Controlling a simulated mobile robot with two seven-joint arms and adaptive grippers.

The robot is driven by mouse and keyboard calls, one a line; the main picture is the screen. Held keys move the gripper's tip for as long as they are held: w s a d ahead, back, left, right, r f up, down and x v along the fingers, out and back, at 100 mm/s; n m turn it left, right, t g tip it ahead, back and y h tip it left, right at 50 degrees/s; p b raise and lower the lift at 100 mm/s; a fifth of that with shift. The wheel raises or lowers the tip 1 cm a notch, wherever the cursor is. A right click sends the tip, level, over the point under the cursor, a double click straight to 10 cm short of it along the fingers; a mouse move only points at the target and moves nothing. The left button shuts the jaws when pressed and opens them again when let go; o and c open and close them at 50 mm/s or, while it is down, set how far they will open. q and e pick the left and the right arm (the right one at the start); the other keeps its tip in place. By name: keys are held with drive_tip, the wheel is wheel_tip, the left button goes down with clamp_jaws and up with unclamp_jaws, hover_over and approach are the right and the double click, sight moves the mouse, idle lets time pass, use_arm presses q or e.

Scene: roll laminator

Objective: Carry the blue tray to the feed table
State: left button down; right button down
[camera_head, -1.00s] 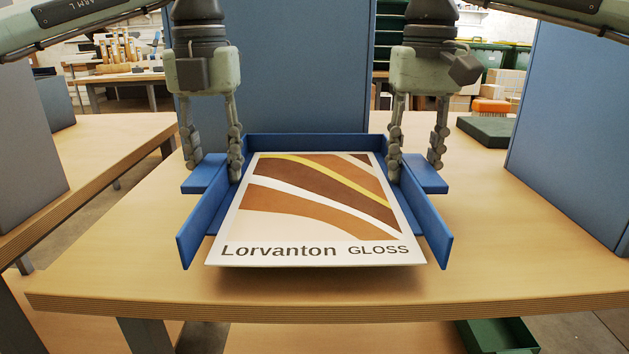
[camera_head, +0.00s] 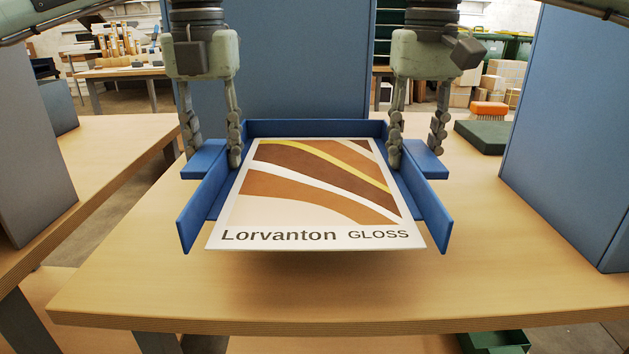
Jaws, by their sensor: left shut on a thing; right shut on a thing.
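The blue tray (camera_head: 315,129) is held level in front of me, a little above a wooden table, with its shadow on the wood below. A printed sheet reading "Lorvanton GLOSS" (camera_head: 315,190) lies in it and covers most of its floor. My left gripper (camera_head: 213,155) is shut on the tray's left side, at its side tab. My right gripper (camera_head: 416,153) is shut on the right side in the same way. The fingertips are partly hidden by the tray. I cannot tell which surface is the feed table.
The wooden table (camera_head: 300,300) is bare in front of the tray. A tall blue panel (camera_head: 270,60) stands behind, and a blue box (camera_head: 570,140) at right. A green block (camera_head: 483,137) with an orange brush (camera_head: 489,110) lies back right. Another table (camera_head: 110,160) with a grey box (camera_head: 35,150) is at left.

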use_arm(q)
drive_tip(key=shift+a, duration=0.1)
use_arm(e)
drive_tip(key=shift+d, duration=0.1)
use_arm(q)
drive_tip(key=shift+r, duration=0.15)
use_arm(e)
drive_tip(key=shift+r, duration=0.2)
